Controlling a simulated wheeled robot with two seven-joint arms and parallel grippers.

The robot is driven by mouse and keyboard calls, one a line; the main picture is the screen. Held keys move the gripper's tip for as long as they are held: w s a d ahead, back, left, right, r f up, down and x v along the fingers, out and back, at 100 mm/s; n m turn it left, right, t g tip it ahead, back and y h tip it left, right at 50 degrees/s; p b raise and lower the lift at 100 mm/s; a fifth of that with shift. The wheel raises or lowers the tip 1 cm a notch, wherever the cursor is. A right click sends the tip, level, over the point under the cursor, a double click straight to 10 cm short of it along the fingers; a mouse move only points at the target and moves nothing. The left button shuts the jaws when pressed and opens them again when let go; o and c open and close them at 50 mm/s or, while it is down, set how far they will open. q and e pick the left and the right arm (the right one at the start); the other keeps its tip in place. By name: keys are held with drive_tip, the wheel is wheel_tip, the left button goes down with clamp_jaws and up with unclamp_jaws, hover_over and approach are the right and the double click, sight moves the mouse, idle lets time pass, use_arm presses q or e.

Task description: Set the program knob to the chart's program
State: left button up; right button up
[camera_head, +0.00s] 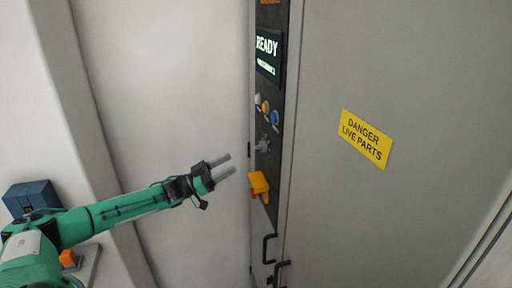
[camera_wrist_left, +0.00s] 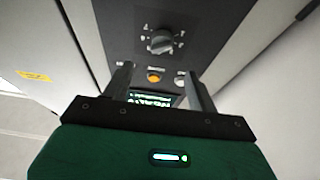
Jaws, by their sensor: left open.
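The display (camera_head: 268,52) reads READY, with a smaller line too small to read surely. No chart is recognisable. My right gripper is not in view.
White, orange (camera_head: 265,107) and blue (camera_head: 275,118) buttons sit above the knob. An orange-yellow switch handle (camera_head: 259,185) sticks out below it. Black door handles (camera_head: 268,248) are lower down. A yellow danger sign (camera_head: 366,138) is on the cabinet door. A blue box (camera_head: 31,197) stands at the left.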

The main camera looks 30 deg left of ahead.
sight(261, 147)
use_arm(q)
drive_tip(key=p+x, duration=0.1)
drive_tip(key=x, duration=0.2)
drive_tip(key=p+x, duration=0.2)
drive_tip(key=x, duration=0.2)
drive_tip(key=p+x, duration=0.1)
drive_tip(key=x, duration=0.3)
drive_tip(key=shift+w+a+f+p, duration=0.15)
drive_tip(key=shift+w+f+p, duration=0.05)
drive_tip(key=shift+f+p, duration=0.15)
drive_tip(key=c, duration=1)
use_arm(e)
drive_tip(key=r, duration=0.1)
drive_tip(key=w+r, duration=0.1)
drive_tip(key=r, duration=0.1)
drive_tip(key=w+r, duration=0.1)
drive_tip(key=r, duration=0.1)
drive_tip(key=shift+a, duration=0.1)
